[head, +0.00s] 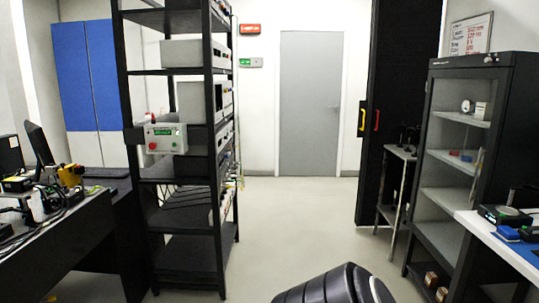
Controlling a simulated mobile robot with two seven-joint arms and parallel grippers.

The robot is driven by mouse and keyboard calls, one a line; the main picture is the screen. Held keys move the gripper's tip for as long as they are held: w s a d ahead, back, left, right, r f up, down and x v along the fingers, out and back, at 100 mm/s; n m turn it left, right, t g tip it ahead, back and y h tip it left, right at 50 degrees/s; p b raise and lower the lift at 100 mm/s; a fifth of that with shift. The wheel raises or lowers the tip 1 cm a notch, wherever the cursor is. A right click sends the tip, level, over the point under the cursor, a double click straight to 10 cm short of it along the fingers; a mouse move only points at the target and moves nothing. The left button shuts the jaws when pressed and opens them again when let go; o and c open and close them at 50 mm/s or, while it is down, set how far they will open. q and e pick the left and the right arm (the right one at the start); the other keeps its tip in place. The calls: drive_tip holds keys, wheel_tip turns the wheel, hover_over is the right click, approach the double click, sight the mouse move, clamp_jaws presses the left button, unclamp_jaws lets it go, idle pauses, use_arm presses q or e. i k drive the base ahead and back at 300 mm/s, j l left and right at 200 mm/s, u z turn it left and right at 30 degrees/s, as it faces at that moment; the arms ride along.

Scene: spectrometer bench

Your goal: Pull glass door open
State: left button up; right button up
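A tall dark-framed cabinet (485,62) stands at the right in the head view. Its front looks like a glass door (447,147) in a dark frame, with pale shelves showing behind it. The door looks closed, but the clear pane is hard to make out and I cannot be sure. I cannot clearly make out a handle on it. The cabinet's lower right part is hidden behind a white-topped bench. Neither of my grippers is in view.
The white-topped bench (500,247) at the right carries instruments. A small dark stand (397,152) is left of the cabinet. An open black rack (218,135) stands left of centre, and a cluttered desk (60,230) at far left. The floor (300,215) between is clear.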

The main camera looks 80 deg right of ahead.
sight(504, 75)
drive_tip(key=z, duration=3.7)
drive_tip(key=i+z, duration=0.2)
drive_tip(key=i, duration=0.2)
drive_tip(key=i+j+z, duration=0.45)
drive_tip(key=i, duration=0.3)
